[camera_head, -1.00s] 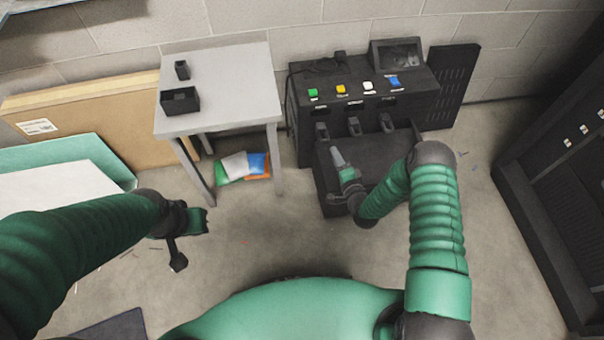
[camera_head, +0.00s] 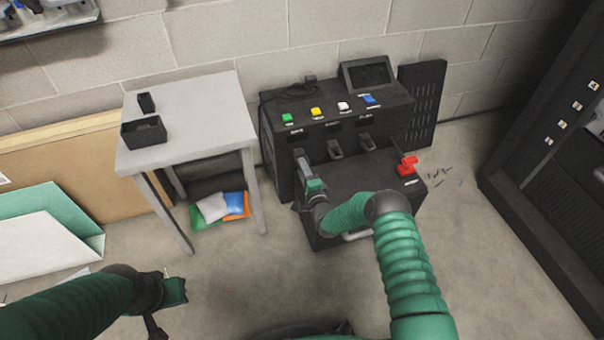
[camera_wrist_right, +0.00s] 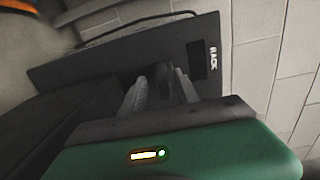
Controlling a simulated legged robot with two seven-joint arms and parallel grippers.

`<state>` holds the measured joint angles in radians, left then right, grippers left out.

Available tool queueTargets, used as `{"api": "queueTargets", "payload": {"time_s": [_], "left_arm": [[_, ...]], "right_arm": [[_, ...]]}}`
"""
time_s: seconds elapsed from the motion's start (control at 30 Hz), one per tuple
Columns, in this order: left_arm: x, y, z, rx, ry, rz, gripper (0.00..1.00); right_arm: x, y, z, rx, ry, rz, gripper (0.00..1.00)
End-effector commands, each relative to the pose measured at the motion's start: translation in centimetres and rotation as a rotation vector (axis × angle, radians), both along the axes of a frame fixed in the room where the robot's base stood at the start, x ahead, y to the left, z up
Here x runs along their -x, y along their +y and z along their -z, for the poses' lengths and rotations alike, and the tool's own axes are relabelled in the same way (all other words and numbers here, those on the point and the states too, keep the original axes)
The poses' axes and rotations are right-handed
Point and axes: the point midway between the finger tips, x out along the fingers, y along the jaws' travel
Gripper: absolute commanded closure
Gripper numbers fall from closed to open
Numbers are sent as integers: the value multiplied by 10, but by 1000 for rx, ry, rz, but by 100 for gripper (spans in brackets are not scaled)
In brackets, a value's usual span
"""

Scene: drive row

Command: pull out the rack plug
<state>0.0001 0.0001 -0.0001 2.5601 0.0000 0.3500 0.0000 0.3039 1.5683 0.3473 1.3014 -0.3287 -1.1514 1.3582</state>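The black plug console (camera_head: 350,115) stands against the wall, with a row of dark plugs along its front. The middle plug (camera_head: 335,149) and the right plug (camera_head: 366,141) show in the head view. The left one is mostly hidden by my right gripper (camera_head: 303,162). In the right wrist view, the dark rack plug (camera_wrist_right: 163,84) stands between the two grey fingers of my right gripper (camera_wrist_right: 160,92), beside a RACK label (camera_wrist_right: 213,56). The fingers stand apart on either side of it; firm contact is not visible. My left gripper (camera_head: 168,300) is low at left, away from the console, its fingers unclear.
A grey table (camera_head: 190,95) with a black open box (camera_head: 144,133) stands left of the console. A red switch (camera_head: 407,165) sits on the console's lower right ledge. A black cabinet (camera_head: 550,140) stands at right. Colored packets (camera_head: 222,206) lie under the table.

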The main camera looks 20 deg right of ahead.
Motion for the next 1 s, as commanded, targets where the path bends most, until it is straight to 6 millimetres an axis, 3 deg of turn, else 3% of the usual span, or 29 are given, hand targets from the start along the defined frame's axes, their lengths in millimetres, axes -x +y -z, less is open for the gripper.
{"api": "queueTargets", "payload": {"time_s": [0.33,0.63,1.0], "left_arm": [[0,0,4,0,0,0,100],[0,0,4,0,0,0,100],[0,0,5,0,0,0,100]], "right_arm": [[-9,0,-1,0,0,0,63],[-9,0,0,1,1,0,100],[-8,0,2,1,5,0,100]]}}
